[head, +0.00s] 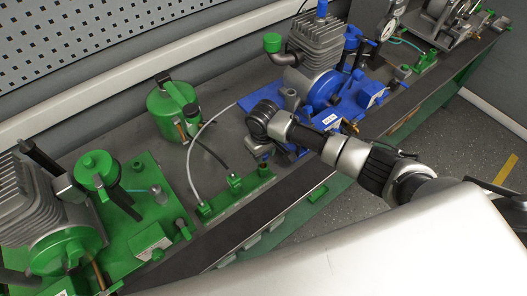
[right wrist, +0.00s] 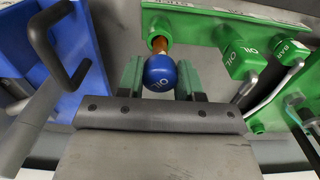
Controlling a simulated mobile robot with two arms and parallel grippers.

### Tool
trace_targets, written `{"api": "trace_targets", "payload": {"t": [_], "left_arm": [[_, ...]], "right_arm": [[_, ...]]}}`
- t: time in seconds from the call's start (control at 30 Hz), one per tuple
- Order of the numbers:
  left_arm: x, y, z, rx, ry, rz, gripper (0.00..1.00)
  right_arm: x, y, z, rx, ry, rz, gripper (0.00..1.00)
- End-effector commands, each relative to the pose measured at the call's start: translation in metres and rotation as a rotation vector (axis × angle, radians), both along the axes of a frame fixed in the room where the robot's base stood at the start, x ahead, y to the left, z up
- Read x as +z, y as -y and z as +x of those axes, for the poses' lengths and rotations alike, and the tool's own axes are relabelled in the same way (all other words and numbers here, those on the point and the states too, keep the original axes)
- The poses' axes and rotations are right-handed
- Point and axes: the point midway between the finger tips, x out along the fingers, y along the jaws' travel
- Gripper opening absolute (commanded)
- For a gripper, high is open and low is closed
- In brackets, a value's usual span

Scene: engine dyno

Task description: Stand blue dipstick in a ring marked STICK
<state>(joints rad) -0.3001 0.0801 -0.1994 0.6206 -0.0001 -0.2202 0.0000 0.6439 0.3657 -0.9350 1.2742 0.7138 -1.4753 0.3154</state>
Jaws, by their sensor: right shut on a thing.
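The blue dipstick shows in the right wrist view as a round blue knob (right wrist: 160,72) with white lettering and a short brass-coloured neck. My right gripper (right wrist: 160,82) is shut on it, the knob between its two green fingers. In the head view my right gripper (head: 263,152) is small, over the right end of the green rail (head: 235,188). My left gripper is out of view.
A blue engine on a blue base (head: 365,98) stands right of my right gripper. A green can (head: 172,105) and a green engine (head: 60,225) stand to the left. Green blocks marked OIL (right wrist: 240,58) and BAR (right wrist: 290,52) and a hose sit near the fingers.

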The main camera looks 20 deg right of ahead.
Motion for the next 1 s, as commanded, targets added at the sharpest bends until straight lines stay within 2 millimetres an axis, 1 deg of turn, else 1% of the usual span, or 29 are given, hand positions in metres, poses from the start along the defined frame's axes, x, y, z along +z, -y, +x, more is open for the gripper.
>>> {"api": "trace_targets", "payload": {"t": [0.4, 1.0], "left_arm": [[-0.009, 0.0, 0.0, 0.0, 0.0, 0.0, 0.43], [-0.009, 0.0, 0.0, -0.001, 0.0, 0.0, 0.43]], "right_arm": [[-0.015, 0.0, 0.0, 0.0, 0.0, 0.0, 0.13], [-0.018, 0.0, 0.0, 0.0, 0.0, 0.0, 0.13]]}}
